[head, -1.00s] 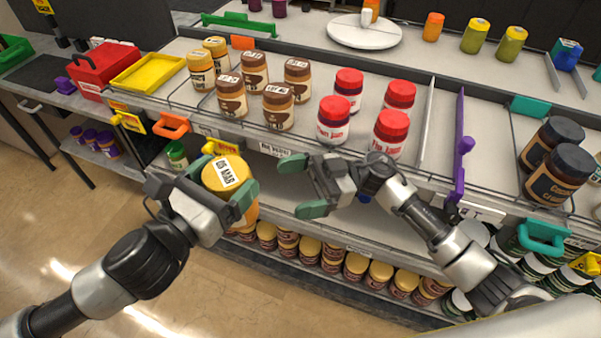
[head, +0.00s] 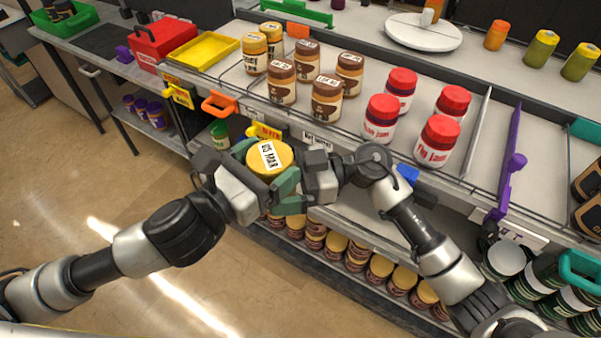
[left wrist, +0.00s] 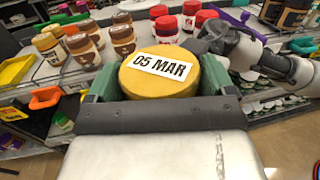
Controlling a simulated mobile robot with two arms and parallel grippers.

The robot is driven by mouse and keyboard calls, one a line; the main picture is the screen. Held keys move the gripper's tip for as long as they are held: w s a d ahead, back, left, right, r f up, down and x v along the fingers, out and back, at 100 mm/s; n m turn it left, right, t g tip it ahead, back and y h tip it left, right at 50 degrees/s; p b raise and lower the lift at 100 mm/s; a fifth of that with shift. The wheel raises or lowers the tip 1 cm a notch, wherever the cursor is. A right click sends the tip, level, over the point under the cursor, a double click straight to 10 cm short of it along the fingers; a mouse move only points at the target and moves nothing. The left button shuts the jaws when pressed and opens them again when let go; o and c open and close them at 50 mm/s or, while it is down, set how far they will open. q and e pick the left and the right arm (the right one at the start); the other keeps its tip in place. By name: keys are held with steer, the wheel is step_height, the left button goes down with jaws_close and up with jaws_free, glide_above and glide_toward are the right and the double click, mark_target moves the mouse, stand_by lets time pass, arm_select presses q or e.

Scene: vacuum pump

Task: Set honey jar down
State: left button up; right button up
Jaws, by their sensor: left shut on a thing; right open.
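The honey jar (head: 262,153) has a yellow lid with a "05 MAR" label; only its lid shows clearly, and it also fills the middle of the left wrist view (left wrist: 150,85). My left gripper (head: 252,168) is shut on it, with green fingers on both sides in the left wrist view. The jar is held in front of the shelf edge, above the lower shelf. My right gripper (head: 297,176) is open, close to the jar's right side. Its fingers are partly hidden, and I cannot tell whether they touch the jar. Two similar honey jars (head: 255,55) stand at the shelf's left.
Brown-labelled spread jars (head: 327,100) and red-lidded jam jars (head: 437,140) stand on the top shelf (head: 365,155). A yellow tray (head: 200,51) and red box (head: 162,42) are at left. A purple divider (head: 508,165) stands at right. Several jars fill the bottom shelf.

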steer(key=shift+s+a, duration=0.1)
steer(key=shift+a, duration=0.25)
steer(key=shift+c, duration=0.5)
steer(key=c, duration=0.9)
arm_select(q)
steer(key=o, duration=1)
arm_select(e)
steer(key=shift+c, duration=0.2)
arm_select(q)
steer(key=shift+o, duration=0.2)
steer(key=shift+r, duration=0.1)
steer(key=shift+r, duration=3.8)
steer(key=shift+d+r, duration=0.1)
steer(key=shift+r, duration=0.95)
steer(key=shift+w, duration=0.1)
